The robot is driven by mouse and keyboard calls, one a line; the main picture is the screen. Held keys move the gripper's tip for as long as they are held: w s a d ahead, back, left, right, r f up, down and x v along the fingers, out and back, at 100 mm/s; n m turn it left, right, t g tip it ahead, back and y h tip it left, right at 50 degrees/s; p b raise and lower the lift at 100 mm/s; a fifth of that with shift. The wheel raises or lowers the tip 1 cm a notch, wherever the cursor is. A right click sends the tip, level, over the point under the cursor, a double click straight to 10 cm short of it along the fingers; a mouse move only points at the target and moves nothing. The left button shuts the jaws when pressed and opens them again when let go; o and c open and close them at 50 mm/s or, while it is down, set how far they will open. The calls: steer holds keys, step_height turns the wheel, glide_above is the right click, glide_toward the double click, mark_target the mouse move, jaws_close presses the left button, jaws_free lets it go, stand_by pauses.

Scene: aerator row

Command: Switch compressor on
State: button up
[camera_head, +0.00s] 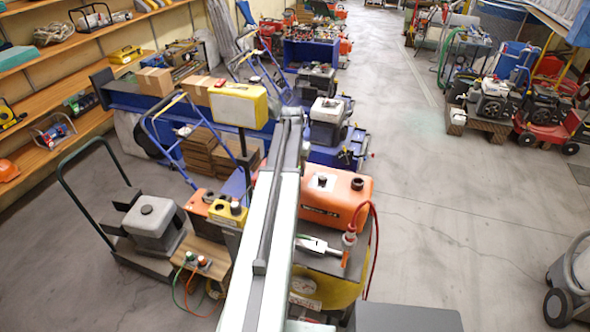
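An orange machine with a rounded tank-like body (340,198) and a dark cap on top stands just right of my arm; it may be the compressor, but I cannot tell for sure. A yellow control box with a black knob (228,211) is just left of my arm. A small box with a red and a green button (198,262) sits on a wooden board lower left, with green and orange cables hanging from it. I cannot make out my gripper; my long pale arm runs up the middle and covers part of the scene between these things.
A red hose (374,245) curves down beside the orange machine. A dark cart with a grey canister (152,222) stands at left. A yellow box on a post (238,105) rises near my arm's far end. Open concrete floor (440,220) lies to the right.

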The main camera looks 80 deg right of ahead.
steer(key=r+p, duration=0.1)
steer(key=r, duration=0.1)
steer(key=r+p, duration=0.4)
steer(key=shift+a+r, duration=0.1)
steer(key=shift+a, duration=0.2)
